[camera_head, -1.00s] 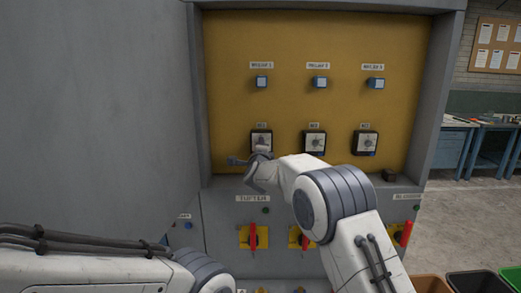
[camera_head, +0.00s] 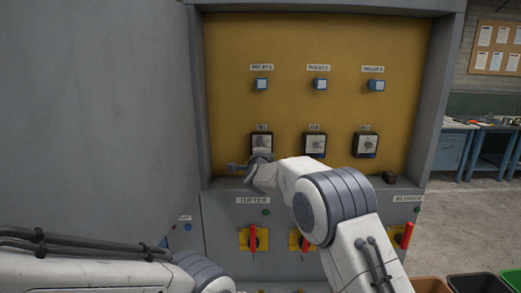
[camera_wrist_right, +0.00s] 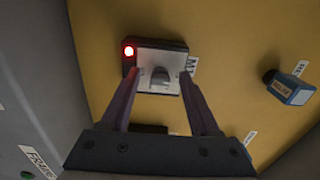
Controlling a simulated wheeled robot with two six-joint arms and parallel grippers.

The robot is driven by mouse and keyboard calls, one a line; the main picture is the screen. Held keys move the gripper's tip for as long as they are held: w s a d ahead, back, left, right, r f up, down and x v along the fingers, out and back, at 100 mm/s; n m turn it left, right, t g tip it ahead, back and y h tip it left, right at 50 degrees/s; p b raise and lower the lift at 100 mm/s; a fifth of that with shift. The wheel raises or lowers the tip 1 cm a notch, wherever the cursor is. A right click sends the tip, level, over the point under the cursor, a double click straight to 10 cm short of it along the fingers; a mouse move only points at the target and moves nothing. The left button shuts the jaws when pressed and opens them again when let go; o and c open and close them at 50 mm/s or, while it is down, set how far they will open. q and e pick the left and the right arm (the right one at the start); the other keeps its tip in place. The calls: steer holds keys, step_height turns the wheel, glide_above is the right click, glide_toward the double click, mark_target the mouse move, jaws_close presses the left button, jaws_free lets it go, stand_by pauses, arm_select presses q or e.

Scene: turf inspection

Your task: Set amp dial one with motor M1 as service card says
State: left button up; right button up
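Amp dial one (camera_head: 262,143) is a dark square box with a pale face, first from the left in a row of three on the yellow panel. In the right wrist view, the dial (camera_wrist_right: 160,58) has a grey knob (camera_wrist_right: 160,76), a lit red lamp (camera_wrist_right: 128,50) at its corner and a partly hidden label starting with M. My right gripper (camera_head: 262,156) is at its lower edge in the head view. In the wrist view, the gripper (camera_wrist_right: 160,78) is open, its fingers either side of the knob with gaps. My left arm shows, but its gripper does not. No readable service card shows.
Two more dials, the middle (camera_head: 314,145) and right (camera_head: 365,145), sit beside it. Blue relay buttons (camera_head: 320,84) are above. Red switch handles (camera_head: 253,238) on yellow plates are below. A dark block (camera_head: 389,177) lies on the ledge at right.

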steer(key=shift+s, duration=0.1)
steer(key=s+b, duration=0.5)
steer(key=s, duration=0.5)
steer(key=shift+s, duration=0.15)
